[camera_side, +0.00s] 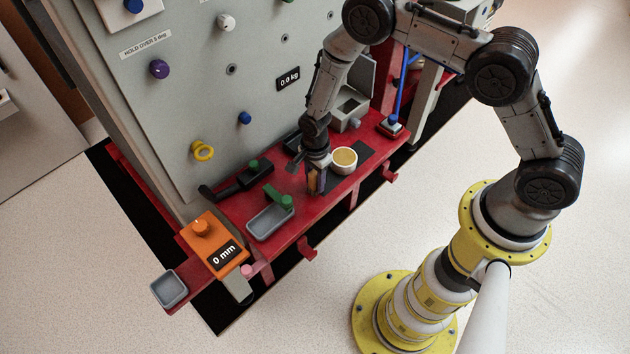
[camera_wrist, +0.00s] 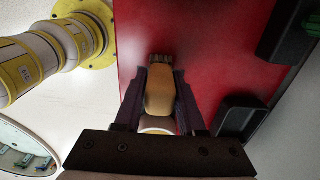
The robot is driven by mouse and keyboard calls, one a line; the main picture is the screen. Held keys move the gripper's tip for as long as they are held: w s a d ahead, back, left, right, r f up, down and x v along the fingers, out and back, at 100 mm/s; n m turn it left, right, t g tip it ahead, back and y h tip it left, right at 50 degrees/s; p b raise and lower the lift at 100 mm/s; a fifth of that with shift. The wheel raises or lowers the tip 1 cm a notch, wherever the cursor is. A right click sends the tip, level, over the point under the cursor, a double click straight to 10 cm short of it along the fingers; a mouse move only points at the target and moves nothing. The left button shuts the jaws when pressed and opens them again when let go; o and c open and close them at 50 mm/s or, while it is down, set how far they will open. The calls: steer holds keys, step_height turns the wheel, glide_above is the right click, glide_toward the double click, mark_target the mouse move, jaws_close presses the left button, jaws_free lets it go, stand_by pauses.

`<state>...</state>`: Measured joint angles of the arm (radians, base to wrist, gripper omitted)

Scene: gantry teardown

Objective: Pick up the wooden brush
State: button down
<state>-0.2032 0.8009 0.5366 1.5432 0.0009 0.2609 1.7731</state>
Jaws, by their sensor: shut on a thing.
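The wooden brush (camera_wrist: 160,92) is tan with dark bristles at its far end. In the wrist view it lies between the two dark fingers of my gripper (camera_wrist: 160,100), which is shut on it. In the side view my gripper (camera_side: 316,182) points down over the red shelf (camera_side: 335,198), just left of a pale yellow cup (camera_side: 343,160). Only a small brown part of the brush (camera_side: 321,183) shows there, mostly hidden by the fingers. I cannot tell whether it touches the shelf.
Red hooks stick out along the front edge. A blue-handled tool (camera_side: 397,100) stands to the right.

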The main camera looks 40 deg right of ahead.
mark_target(315, 172)
steer(key=shift+r, duration=0.1)
steer(key=shift+r, duration=0.4)
step_height(315, 172, up, 2)
steer(key=shift+r, duration=0.25)
steer(key=s+d+r, duration=0.2)
steer(key=s+r, duration=0.7)
steer(key=s, duration=0.4)
steer(key=shift+s+d+r, duration=0.3)
steer(key=shift+s+d, duration=0.1)
stand_by(0.7)
